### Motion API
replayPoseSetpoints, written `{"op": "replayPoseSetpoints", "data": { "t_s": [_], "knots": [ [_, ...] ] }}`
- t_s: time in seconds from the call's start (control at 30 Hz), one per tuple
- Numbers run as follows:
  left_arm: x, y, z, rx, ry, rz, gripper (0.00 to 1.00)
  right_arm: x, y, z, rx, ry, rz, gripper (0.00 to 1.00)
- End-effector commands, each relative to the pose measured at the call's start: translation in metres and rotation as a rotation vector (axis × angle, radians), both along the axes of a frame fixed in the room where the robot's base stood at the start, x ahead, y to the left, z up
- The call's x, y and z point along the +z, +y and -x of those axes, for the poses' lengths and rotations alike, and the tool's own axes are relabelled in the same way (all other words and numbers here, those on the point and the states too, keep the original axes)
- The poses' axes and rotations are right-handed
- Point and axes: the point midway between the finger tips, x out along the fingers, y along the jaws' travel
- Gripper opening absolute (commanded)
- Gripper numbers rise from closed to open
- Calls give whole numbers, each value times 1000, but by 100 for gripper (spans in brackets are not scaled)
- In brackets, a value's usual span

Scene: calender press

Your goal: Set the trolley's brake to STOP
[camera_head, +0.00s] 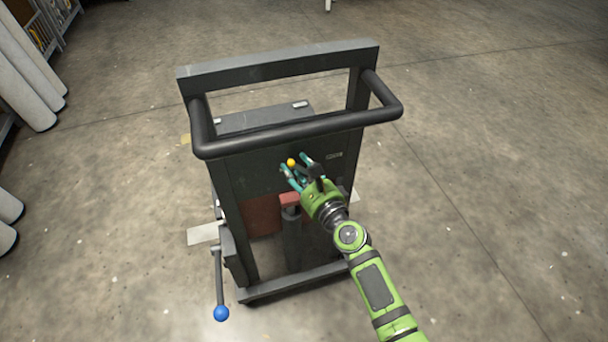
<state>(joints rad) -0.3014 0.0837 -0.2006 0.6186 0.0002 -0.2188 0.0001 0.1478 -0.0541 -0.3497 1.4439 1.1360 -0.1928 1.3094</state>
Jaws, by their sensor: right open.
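The trolley (235,185) stands in the middle of the view, a dark grey frame with a black push handle (300,133). A small yellow ball knob (291,162) shows on its back panel, below the handle. My right gripper (294,174) is open at the panel, its teal fingertips close around or beside the yellow knob; I cannot tell whether they touch it. A lever with a blue ball (221,313) hangs down at the trolley's lower left, apart from the gripper. A small label (334,156) right of the knob is too small to read. My left gripper is not in view.
White rolls (25,80) and a shelf stand at the far left. The concrete floor (480,200) to the right is clear.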

Motion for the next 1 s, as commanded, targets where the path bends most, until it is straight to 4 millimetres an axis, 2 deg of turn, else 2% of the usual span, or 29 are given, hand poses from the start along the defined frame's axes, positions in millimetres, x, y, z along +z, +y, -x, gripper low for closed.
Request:
{"op": "replayPoseSetpoints", "data": {
  "t_s": [0.17,0.4,0.6,0.8,1.0],
  "knots": [
    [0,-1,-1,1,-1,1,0,0,-10,17,-1,3,-2,45],
    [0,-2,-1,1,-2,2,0,2,-36,62,0,3,3,45],
    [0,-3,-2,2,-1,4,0,4,-53,91,1,2,5,45],
    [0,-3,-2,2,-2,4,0,6,-60,102,0,0,2,45],
    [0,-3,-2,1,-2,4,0,6,-60,103,0,1,2,45]
  ]
}}
